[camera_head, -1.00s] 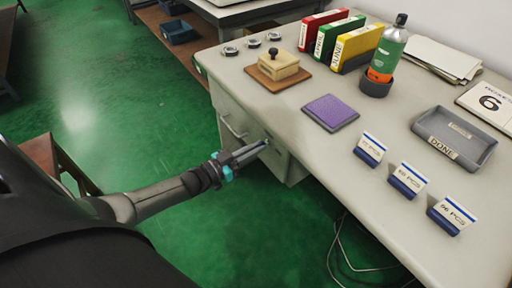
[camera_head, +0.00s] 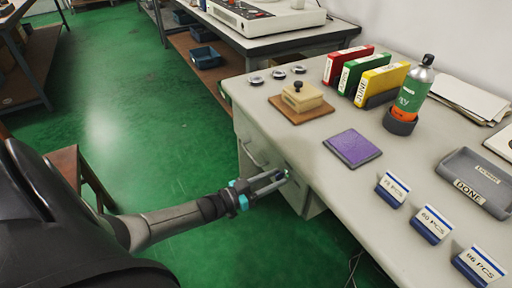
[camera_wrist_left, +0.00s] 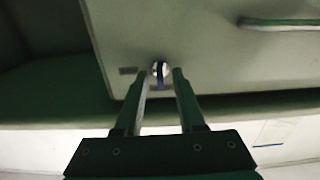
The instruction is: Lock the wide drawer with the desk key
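My left gripper (camera_head: 284,177) is at the front of the desk, below its top edge. In the left wrist view its two fingers (camera_wrist_left: 163,80) are apart, on either side of a small round silver lock (camera_wrist_left: 160,67). A narrow blue piece, seemingly the desk key seen edge-on (camera_wrist_left: 160,83), stands out from the lock between the fingers. Gaps show on both sides of it. The lock is in a pale drawer front (camera_wrist_left: 205,60), with a bar handle (camera_wrist_left: 285,22) to the upper right. I cannot tell whether this is the wide drawer. My right gripper is not in view.
On the desk (camera_head: 330,108) are a stamp on a wooden base (camera_head: 302,97), a purple pad (camera_head: 352,148), binders (camera_head: 368,74), a bottle (camera_head: 414,85), a grey tray (camera_head: 477,180) and several blue-based cards (camera_head: 391,189). Green floor (camera_head: 150,110) lies open on the left.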

